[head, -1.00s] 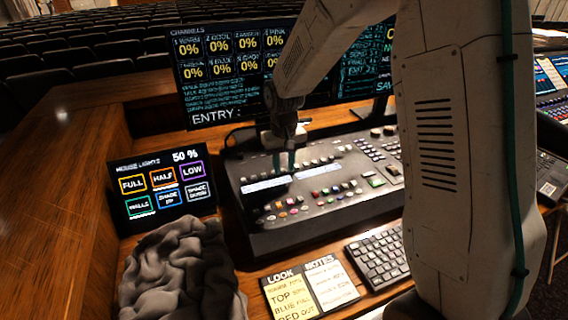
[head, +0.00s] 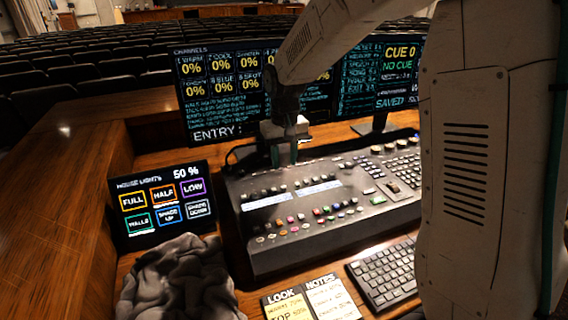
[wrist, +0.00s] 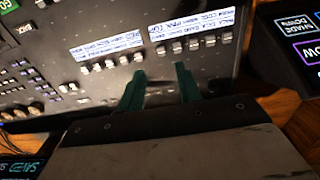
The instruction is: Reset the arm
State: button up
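My gripper (head: 284,156) hangs above the back left part of the mixing console (head: 330,218) in the head view. Its two green fingers point down. In the wrist view my gripper (wrist: 163,74) shows its fingers apart, with nothing between them, over the console (wrist: 100,98) near its label strips and knobs. The fingertips look clear of the console surface, though the exact height is hard to tell.
A house lights touch panel (head: 163,205) stands left of the console. A crumpled grey cloth (head: 180,280) lies in front of it. A keyboard (head: 386,275) and note cards (head: 333,298) lie at the front. Large monitors (head: 225,95) stand behind my gripper.

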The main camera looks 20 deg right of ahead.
jog(key=shift+s, duration=0.1)
dwell(0.3)
jog(key=s+r, duration=0.3)
jog(key=s, duration=0.8)
jog(key=s+d+r+t, duration=0.1)
jog(key=s+r, duration=0.2)
jog(key=s, duration=0.7)
jog(key=s+d+r, duration=0.1)
jog(key=s+r, duration=0.3)
jog(key=s, duration=0.7)
jog(key=shift+s+d, duration=0.25)
jog(key=shift+s, duration=0.05)
